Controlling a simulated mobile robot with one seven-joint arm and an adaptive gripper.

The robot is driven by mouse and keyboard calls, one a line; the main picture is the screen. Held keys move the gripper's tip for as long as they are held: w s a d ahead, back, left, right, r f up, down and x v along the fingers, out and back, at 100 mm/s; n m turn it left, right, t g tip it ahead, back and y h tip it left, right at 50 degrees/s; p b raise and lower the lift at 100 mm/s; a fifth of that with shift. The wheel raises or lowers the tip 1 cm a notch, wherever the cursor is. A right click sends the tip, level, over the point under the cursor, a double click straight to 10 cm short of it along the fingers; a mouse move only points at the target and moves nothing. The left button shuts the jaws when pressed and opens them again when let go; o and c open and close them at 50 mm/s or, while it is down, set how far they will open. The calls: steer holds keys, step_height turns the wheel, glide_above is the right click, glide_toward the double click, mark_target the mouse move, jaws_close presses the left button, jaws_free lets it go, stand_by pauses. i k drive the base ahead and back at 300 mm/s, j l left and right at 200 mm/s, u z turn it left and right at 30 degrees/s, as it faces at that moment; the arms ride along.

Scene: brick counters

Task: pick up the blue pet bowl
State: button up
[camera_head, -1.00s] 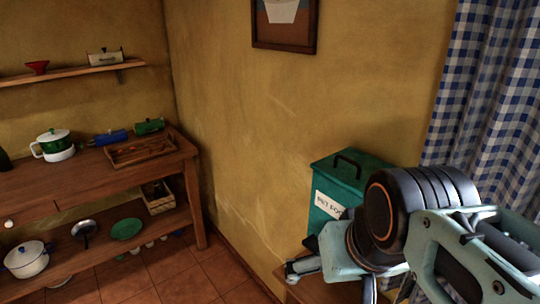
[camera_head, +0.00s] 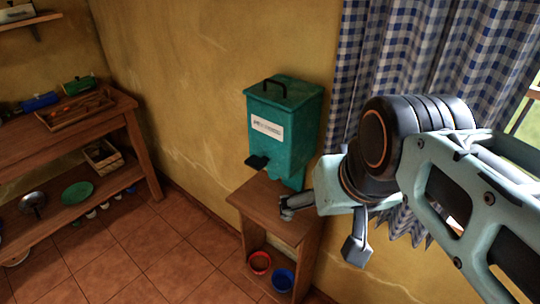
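The blue pet bowl (camera_head: 283,279) sits on the low shelf of a small wooden stand (camera_head: 263,196), right of a red bowl (camera_head: 259,262). My gripper (camera_head: 325,222) is in front of and above the stand at the right of the view. Its two fingers are spread apart, one toward the stand top and one hanging down, with nothing seen between them. The blue bowl is below and left of the gripper, well apart from it.
A wooden workbench (camera_head: 95,125) with several items is at the left. A checked curtain (camera_head: 385,70) hangs behind my arm. The tiled floor (camera_head: 150,252) in front is clear.

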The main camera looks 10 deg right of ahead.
mark_target(282, 279)
steer(key=i+l+u, duration=0.1)
steer(key=l, duration=0.25)
steer(key=i+l, duration=0.3)
steer(key=i+l+u, duration=0.15)
steer(key=l, duration=0.2)
steer(key=i, duration=0.05)
